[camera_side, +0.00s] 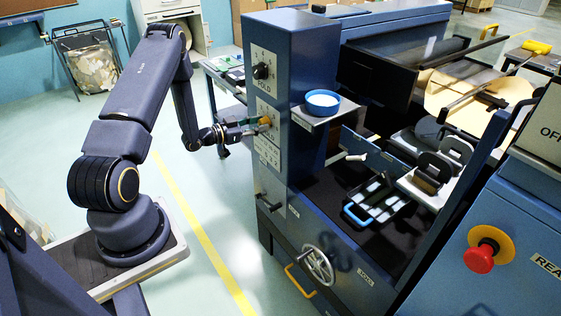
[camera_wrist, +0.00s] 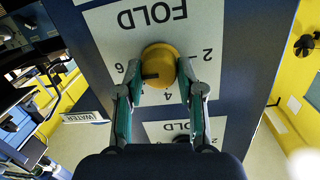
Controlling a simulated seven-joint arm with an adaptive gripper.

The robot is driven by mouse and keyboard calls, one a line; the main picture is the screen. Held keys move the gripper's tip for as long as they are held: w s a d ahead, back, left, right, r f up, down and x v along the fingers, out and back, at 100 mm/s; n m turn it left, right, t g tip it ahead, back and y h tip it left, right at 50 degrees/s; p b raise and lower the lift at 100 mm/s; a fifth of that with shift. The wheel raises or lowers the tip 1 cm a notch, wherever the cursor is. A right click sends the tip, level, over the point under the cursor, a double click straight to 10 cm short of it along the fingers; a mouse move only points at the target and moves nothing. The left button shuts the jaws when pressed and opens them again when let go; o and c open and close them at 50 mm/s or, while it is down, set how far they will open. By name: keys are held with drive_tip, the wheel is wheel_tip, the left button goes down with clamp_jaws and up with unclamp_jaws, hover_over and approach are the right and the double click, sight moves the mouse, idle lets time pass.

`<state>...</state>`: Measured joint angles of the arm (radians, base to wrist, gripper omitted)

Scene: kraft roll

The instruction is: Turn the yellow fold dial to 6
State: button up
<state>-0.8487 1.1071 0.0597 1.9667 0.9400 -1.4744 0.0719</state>
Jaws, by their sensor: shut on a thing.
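The yellow fold dial (camera_wrist: 160,62) sits on a white plate with upside-down FOLD lettering and the numbers 2, 4 and 6 in the wrist view. A black mark on the dial points left, toward the side of the 6 and a little below it. My gripper (camera_wrist: 158,80) has one finger on each side of the dial and is shut on it. In the side view the dial (camera_side: 265,120) is on the blue column's left face, with my gripper (camera_side: 258,125) reaching it from the left.
A black knob (camera_side: 261,71) is above the yellow dial on the same column (camera_side: 310,60). A lever (camera_side: 268,202) and a handwheel (camera_side: 317,264) are lower down. A blue bowl (camera_side: 322,102) stands on a shelf to the right. The floor left of the column is open.

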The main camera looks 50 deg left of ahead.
drive_tip(key=o, duration=1.1)
drive_tip(key=shift+o, duration=0.2)
drive_tip(key=s+r, duration=0.1)
drive_tip(key=s, duration=1.1)
drive_tip(key=shift+a+r, duration=0.15)
drive_tip(key=shift+a, duration=0.2)
